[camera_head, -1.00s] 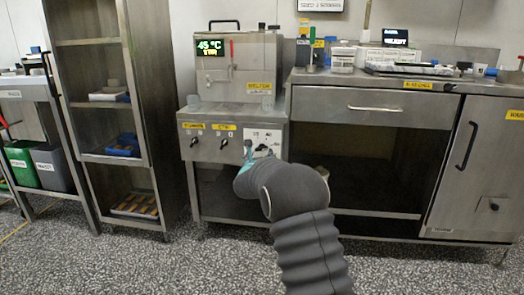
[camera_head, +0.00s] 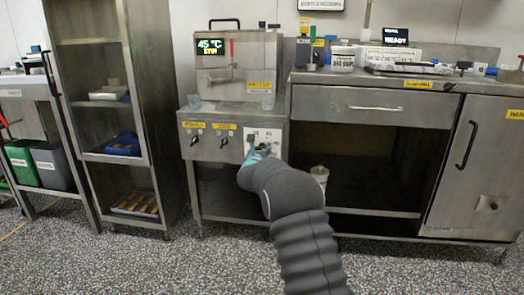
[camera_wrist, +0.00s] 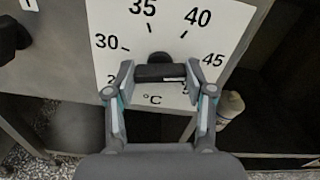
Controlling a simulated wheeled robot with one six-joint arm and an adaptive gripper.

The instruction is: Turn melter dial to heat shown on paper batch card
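The melter (camera_head: 240,70) stands on a steel cabinet left of centre, its display (camera_head: 210,46) reading 45 °C. The dial plate (camera_head: 270,137) is on the cabinet front. In the wrist view the white dial plate (camera_wrist: 118,25) shows 30, 35, 40 and 45 around a black knob (camera_wrist: 160,72) with a wide bar lying roughly level. My gripper (camera_wrist: 160,70) has its fingertips at either end of this bar; whether they press on it I cannot tell. In the head view my gripper (camera_head: 259,152) is at the plate, partly hidden by my arm. I cannot make out a readable batch card.
Two other black knobs (camera_head: 223,143) sit left of the plate under yellow labels. A bench with a drawer (camera_head: 372,107) stands at the right, bearing a white tub (camera_head: 343,59) and a READY screen (camera_head: 396,37). A white container (camera_head: 319,175) stands below the bench.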

